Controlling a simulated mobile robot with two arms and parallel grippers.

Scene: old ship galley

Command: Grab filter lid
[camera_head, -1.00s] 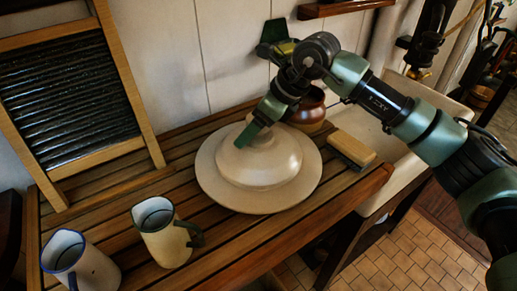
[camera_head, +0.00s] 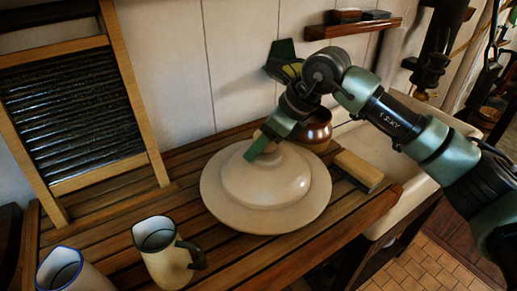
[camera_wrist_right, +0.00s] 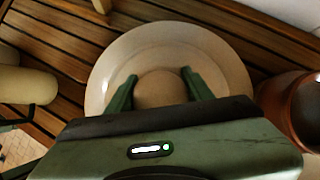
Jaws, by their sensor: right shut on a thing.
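The filter lid (camera_head: 285,181) is a wide, round cream lid with a raised dome and a broad flat brim. It appears to lie flat on the slatted wooden table in the head view. My right gripper (camera_head: 261,147) reaches down from the right to its top and is shut on its knob. In the right wrist view, the two green fingers of my right gripper (camera_wrist_right: 160,88) stand on either side of the rounded knob (camera_wrist_right: 160,92), with the lid's brim (camera_wrist_right: 105,70) around it. The gripper hides most of the knob in the head view. My left gripper is not in view.
A cream jug (camera_head: 166,262) and a blue-rimmed jug (camera_head: 75,278) stand at the front left. A washboard (camera_head: 75,115) leans on the wall. A brown pot (camera_head: 318,134) and a wooden brush (camera_head: 358,170) sit close to the lid. A pale sink (camera_head: 400,208) is at right.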

